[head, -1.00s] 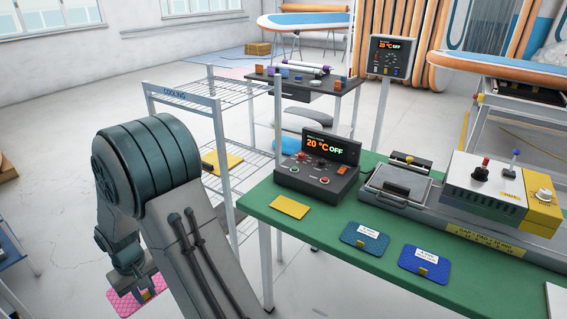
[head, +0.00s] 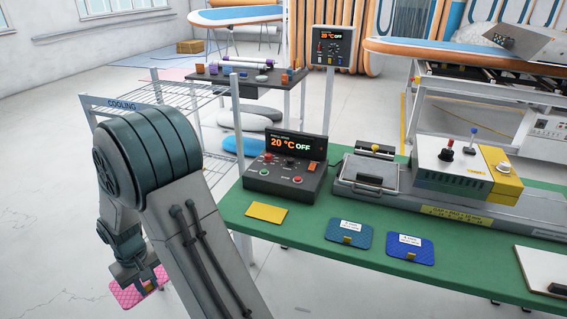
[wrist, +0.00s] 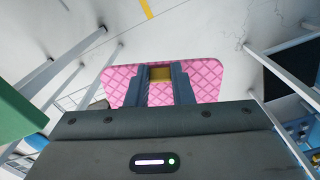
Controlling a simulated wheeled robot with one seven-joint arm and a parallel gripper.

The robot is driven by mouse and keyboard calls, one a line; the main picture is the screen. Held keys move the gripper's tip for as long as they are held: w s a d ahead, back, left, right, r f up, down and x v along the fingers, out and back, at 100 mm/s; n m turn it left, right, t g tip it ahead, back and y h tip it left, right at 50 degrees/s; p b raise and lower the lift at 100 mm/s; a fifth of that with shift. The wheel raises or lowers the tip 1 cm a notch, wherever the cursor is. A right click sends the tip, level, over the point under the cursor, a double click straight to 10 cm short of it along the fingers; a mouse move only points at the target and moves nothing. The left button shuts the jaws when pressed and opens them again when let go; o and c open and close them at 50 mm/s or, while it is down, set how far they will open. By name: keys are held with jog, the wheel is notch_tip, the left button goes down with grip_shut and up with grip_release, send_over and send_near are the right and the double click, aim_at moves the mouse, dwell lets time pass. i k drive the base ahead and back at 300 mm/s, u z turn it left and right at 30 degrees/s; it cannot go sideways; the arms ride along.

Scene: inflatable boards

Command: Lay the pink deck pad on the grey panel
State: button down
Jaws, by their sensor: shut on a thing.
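The pink deck pad (head: 128,296) has a diamond pattern and a small yellow-brown tab. It hangs low at the lower left of the head view, clear of the green table. My gripper (head: 147,286) is shut on the tab, partly hidden by my arm. In the wrist view the pad (wrist: 207,76) spreads beyond the two fingers of my gripper (wrist: 160,74), with floor behind it. A pale grey-white panel (head: 548,268) with a small tab lies at the table's right front, cut off by the picture edge. I cannot tell for sure that it is the grey panel.
The green table (head: 300,235) bears a yellow piece (head: 266,212), a teal pad (head: 349,236), a blue pad (head: 410,249), a control box (head: 285,178) and a press (head: 365,174). The cooling rack (head: 215,125) stands behind my arm. Floor at far left is clear.

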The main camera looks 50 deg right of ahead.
aim_at(371, 168)
jog(key=z, duration=1.5)
